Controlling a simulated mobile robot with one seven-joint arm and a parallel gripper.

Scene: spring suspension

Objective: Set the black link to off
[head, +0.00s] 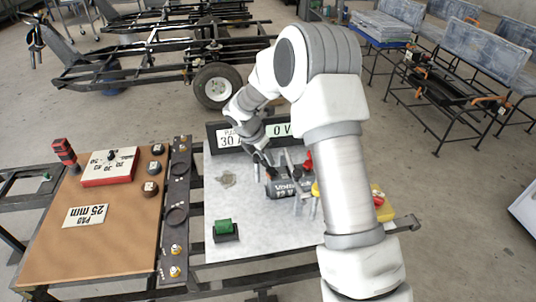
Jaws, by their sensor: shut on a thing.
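My gripper (264,160) reaches down from behind onto the grey board (272,233), at the back left of a dark block (284,190) with white lettering that ends in "12 V". My gripper is shut on a small dark part there, which looks like the black link; the fingers and arm hide most of it. A red part (308,160) stands at the block's back right, with grey upright pieces beside it. I cannot tell from this view which position the black link is in. A display (281,131) reading "0 V" stands behind.
A green block (223,227) sits at the board's front left, and a yellow box with a red button (378,198) at its right. A brown board (119,220) with a red-and-white dial box (110,166) lies left. My arm covers the board's right part.

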